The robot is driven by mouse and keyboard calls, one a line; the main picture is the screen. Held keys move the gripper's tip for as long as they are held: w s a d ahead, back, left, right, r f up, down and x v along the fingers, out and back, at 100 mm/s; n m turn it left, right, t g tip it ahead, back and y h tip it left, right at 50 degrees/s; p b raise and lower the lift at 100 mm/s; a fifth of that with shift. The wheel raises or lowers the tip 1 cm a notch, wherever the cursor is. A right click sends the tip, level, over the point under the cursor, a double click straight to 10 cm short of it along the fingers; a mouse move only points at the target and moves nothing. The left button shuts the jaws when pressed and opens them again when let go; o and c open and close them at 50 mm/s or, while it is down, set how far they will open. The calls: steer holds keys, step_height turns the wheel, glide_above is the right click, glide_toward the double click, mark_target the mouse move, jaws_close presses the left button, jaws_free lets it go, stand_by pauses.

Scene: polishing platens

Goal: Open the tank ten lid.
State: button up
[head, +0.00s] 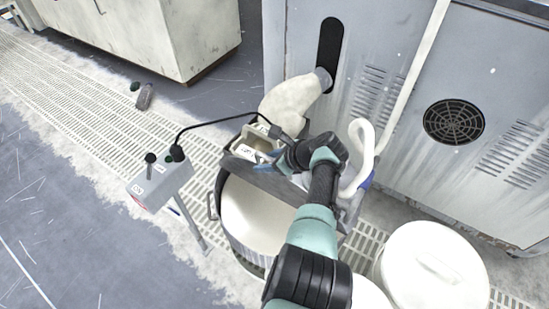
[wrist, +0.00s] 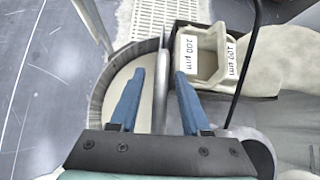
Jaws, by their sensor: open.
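A round tank (head: 258,215) with a cream surface inside its rim stands at centre in the head view, below my arm. The cream surface also shows at left in the wrist view (wrist: 112,90). I cannot tell whether it is a lid or contents, and no number ten is readable. My gripper (head: 264,160) is over the tank's far side; its blue fingers (wrist: 158,75) are apart. A thin, pale upright edge (wrist: 160,88) runs between them in the wrist view, with gaps on both sides. My arm hides part of the tank.
Beside the fingers is a cream bin labelled "200 µm" (wrist: 198,55), next to one labelled "100 µm". A control box (head: 160,178) on a post stands left. White round lids (head: 432,265) are at lower right. A grey cabinet (head: 400,70) stands behind.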

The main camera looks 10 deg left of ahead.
steer(key=p+v, duration=0.9)
steer(key=v, duration=0.3)
steer(key=shift+s+d+r, duration=0.2)
steer(key=shift+d+r, duration=0.05)
steer(key=shift+d, duration=0.05)
steer(key=shift+w+r, duration=0.1)
